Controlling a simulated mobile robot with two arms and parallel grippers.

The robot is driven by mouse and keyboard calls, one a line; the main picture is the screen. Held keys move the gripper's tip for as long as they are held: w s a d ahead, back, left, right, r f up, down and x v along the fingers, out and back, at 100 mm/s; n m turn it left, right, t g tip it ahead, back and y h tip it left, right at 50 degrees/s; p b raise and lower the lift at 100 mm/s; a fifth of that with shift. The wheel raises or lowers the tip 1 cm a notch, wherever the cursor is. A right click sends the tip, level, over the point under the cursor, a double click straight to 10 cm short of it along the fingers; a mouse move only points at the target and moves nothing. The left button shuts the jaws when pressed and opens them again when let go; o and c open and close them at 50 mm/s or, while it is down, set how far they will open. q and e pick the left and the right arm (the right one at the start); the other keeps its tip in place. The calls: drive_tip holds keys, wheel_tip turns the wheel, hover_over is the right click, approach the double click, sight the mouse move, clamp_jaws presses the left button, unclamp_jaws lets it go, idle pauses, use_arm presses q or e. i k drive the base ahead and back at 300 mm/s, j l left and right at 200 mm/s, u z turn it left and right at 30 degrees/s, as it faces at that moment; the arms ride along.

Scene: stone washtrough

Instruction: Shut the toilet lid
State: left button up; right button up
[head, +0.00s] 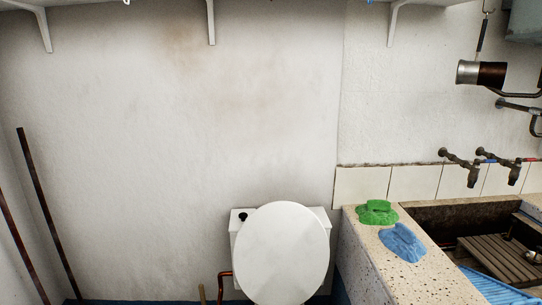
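The toilet lid (286,254) is a plain white oval at the bottom middle of the head view. It appears raised, standing up in front of the white cistern (237,227) and covering most of it. A small dark button or fitting shows on the cistern's top left. The bowl and seat are not visible; the lower edge of the lid is at the picture's bottom edge. Neither of my grippers is in view.
Right of the toilet is a speckled stone trough (374,255) with a green cloth (377,213) and a blue cloth (402,243) on its ledge. Taps (462,167) are on the wall above. Dark poles (48,213) lean at the left. Open wall space lies left of the toilet.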

sight(281, 253)
drive_tip(key=i+l, duration=0.15)
drive_tip(key=l, duration=0.25)
drive_tip(key=i+l, duration=0.1)
drive_tip(key=l, duration=0.35)
drive_tip(key=i+l+u, duration=0.1)
drive_tip(key=l+u, duration=0.2)
drive_tip(key=u, duration=0.15)
drive_tip(key=l+u, duration=0.3)
drive_tip(key=u, duration=0.15)
drive_tip(key=l+u, duration=0.45)
drive_tip(key=j+u, duration=0.1)
drive_tip(key=u, duration=0.3)
